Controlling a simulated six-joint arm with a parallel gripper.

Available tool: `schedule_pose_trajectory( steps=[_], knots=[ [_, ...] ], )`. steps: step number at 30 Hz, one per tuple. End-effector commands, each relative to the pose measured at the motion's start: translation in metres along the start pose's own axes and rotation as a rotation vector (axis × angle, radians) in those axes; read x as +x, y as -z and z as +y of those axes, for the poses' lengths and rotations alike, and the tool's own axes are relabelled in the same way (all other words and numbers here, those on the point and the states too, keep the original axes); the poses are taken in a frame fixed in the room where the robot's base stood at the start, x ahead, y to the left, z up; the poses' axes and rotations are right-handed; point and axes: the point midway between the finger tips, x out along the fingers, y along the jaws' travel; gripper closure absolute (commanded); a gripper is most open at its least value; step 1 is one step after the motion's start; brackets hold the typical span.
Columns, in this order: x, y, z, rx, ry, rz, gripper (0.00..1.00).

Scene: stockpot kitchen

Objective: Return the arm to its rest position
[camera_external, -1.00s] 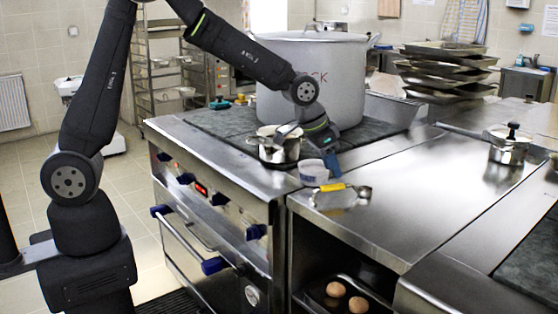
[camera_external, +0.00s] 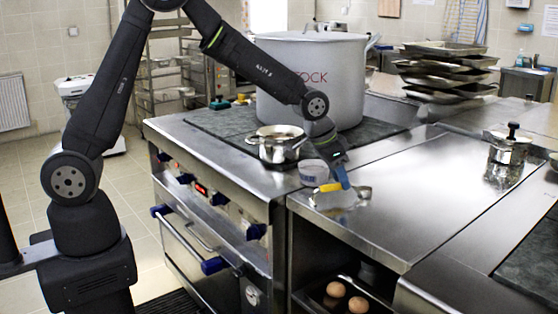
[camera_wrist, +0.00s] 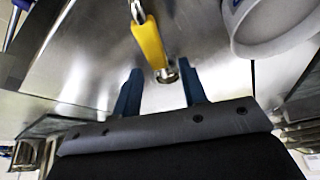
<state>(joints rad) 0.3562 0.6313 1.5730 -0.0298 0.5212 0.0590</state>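My gripper (camera_external: 341,176) is low over the steel counter, to the right of the small saucepan. In the wrist view its two blue fingers (camera_wrist: 160,88) stand apart with nothing held between them. A utensil with a yellow handle (camera_external: 331,187) lies on the counter by the fingertips. In the wrist view the yellow handle (camera_wrist: 150,42) points toward the gap between the fingers, its metal end near the tips. I cannot tell whether the fingers touch it.
A white tub (camera_external: 313,172) is close beside the gripper. The saucepan (camera_external: 277,149) and large stockpot (camera_external: 311,85) stand on the stove. A lidded metal pot (camera_external: 509,150) is at the right. Eggs (camera_external: 336,289) lie on a lower shelf. The counter's middle is clear.

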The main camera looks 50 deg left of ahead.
Motion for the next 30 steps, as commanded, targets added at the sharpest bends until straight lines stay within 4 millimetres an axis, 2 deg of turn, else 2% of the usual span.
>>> schedule_pose_trajectory(
  steps=[5,8,30],
  knots=[
    [0.006,-0.003,0.000,0.000,0.000,-0.002,0.61],
    [0.018,-0.009,0.000,0.000,0.000,-0.004,0.61],
    [-0.106,-0.008,0.000,0.000,0.000,0.003,0.61]
  ],
)
